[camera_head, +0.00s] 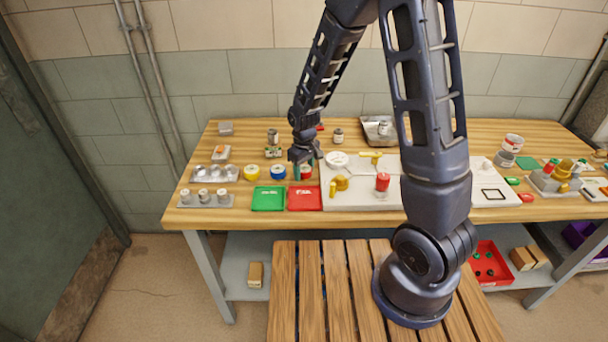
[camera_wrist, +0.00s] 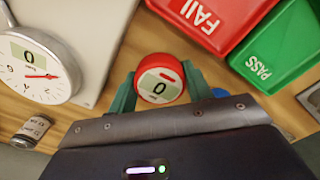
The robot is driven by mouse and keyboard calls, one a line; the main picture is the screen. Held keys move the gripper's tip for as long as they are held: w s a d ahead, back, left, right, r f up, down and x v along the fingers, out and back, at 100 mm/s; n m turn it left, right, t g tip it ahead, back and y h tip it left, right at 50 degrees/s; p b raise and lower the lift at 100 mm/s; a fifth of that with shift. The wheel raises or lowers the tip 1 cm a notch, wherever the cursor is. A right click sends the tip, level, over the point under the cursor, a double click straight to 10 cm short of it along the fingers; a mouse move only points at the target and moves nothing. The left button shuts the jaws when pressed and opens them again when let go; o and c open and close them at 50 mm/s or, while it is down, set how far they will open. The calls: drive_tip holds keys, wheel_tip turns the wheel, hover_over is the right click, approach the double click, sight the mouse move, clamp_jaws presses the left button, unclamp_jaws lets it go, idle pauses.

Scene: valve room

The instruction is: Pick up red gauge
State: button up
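The red gauge (camera_wrist: 158,80) has a round white face with a "0" display and a red rim. My gripper (camera_wrist: 159,80) has its two teal fingers on either side of the gauge, close against its rim. I see no clear gap, but I cannot tell whether they grip it. The gauge's base is hidden.
A red FAIL tray (camera_head: 304,199) and green PASS tray (camera_head: 268,199) lie in front. A blue-ringed gauge (camera_head: 278,172) is to the left. A small canister (camera_wrist: 31,131) is nearby.

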drive_tip(key=shift+c, duration=1.4)
